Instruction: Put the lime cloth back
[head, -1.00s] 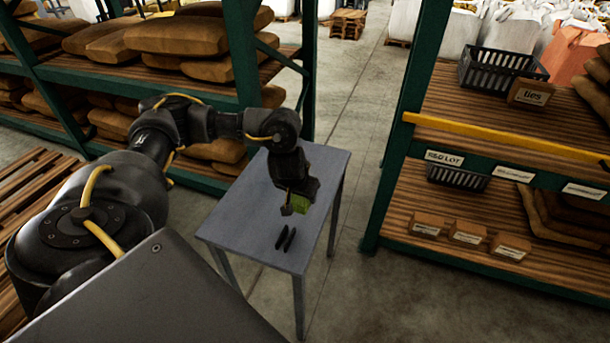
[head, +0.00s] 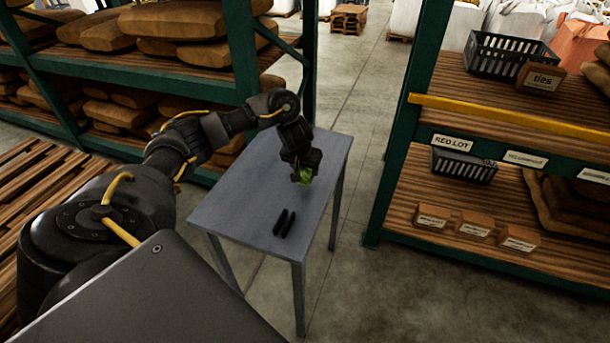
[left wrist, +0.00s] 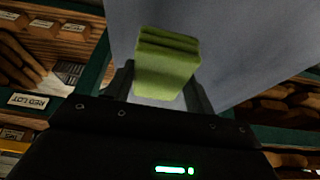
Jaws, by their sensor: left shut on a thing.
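The lime cloth (head: 305,175) is a folded green pad. My left gripper (head: 301,177) is shut on it and holds it over the grey table (head: 235,200), near its far right part. In the left wrist view the cloth (left wrist: 167,62) stands between the two fingers of my gripper (left wrist: 160,85), its folds facing away. In the head view much of the cloth is hidden by the gripper. I cannot tell its exact height above the table. My right gripper is not in view.
Two dark markers (head: 284,223) lie on the table's near part. A rack at right holds a black basket (head: 497,55), a ties box (head: 540,78), a smaller basket (head: 463,165) under a red lot label, and small cartons (head: 474,225). A sack rack (head: 150,65) stands behind my left arm.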

